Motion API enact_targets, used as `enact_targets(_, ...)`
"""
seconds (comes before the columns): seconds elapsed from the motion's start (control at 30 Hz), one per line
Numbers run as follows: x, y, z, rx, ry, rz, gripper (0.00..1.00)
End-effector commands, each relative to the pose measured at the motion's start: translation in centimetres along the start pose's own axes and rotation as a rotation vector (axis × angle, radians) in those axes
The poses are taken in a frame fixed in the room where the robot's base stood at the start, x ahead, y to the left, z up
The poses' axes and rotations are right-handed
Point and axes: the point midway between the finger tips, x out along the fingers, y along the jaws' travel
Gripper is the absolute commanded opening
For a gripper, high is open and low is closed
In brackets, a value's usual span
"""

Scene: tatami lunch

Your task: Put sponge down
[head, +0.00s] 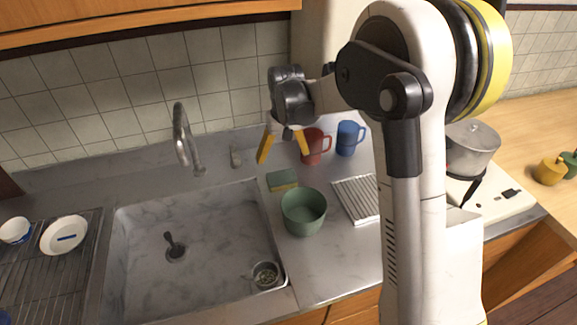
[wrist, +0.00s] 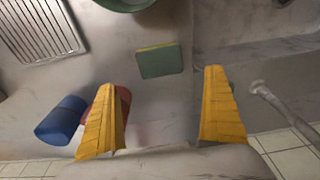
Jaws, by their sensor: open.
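The sponge (head: 282,180) is green with a yellowish edge. The wrist view shows both fingers of my gripper (wrist: 163,78) apart and empty.
A green bowl (head: 303,212) stands just in front of the sponge. A red mug (head: 313,147) and a blue mug (head: 347,139) stand behind, near my gripper. A ridged drying rack (head: 357,199) is to the right. The sink (head: 200,250) and faucet (head: 184,140) are left.

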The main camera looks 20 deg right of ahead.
Motion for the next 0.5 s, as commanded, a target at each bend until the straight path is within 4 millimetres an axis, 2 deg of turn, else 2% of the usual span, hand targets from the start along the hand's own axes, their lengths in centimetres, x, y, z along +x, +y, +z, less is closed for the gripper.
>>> enact_targets(0.17, -4.5, 0.0, 2.5, 0.000, 0.054, 0.001, 1.00)
enact_targets(0.3, -9.6, -0.1, 6.8, 0.000, 0.140, 0.001, 1.00)
enact_targets(0.4, -12.4, -0.1, 10.4, -0.001, 0.205, 0.002, 1.00)
enact_targets(0.5, -14.3, -0.1, 14.2, -0.001, 0.269, 0.002, 1.00)
